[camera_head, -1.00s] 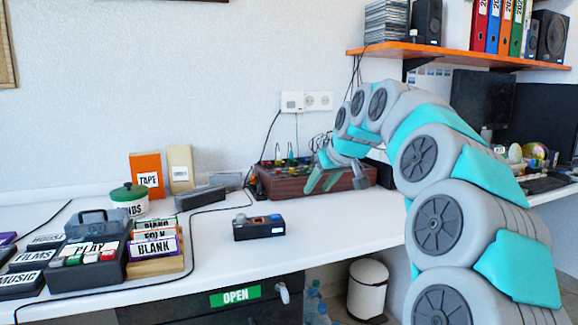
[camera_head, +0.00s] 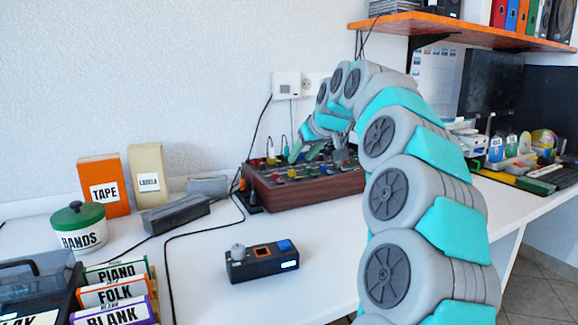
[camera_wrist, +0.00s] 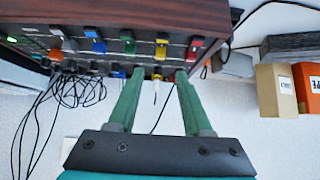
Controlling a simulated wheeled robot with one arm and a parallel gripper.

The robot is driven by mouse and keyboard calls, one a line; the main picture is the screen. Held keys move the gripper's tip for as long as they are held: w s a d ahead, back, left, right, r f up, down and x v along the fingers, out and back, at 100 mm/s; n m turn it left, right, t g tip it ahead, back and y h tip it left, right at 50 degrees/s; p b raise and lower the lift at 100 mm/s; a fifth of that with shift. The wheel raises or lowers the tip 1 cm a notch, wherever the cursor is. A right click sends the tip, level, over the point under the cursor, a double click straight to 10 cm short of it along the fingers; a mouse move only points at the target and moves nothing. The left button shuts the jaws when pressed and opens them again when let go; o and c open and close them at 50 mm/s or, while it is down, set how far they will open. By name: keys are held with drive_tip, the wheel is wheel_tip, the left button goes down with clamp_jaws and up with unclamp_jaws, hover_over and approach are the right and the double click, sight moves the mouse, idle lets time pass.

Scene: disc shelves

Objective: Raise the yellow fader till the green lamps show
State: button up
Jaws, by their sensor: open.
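A wood-sided mixer (camera_head: 305,192) stands against the wall in the head view, with coloured caps on its top. The wrist view shows it from the other side, along the top edge. There a yellow fader cap (camera_wrist: 162,44) sits between a red cap (camera_wrist: 195,42) and a green cap (camera_wrist: 128,42). My gripper (camera_wrist: 159,78) is open, its green fingers apart, at the mixer's back edge. A yellow piece with a cable (camera_wrist: 155,88) shows between the fingers. In the head view my gripper (camera_head: 305,152) is over the mixer's back part.
Several thin cables (camera_wrist: 75,88) rise behind the mixer. A dark box (camera_head: 172,214), an orange TAPE box (camera_head: 104,186) and a BANDS pot (camera_head: 79,228) stand left of it. A small black device (camera_head: 262,262) lies in front. The white desk between is mostly clear.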

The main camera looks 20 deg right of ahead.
sight(292, 170)
drive_tip(key=x, duration=0.7)
drive_tip(key=shift+f, duration=0.2)
clamp_jaws()
idle(1.2)
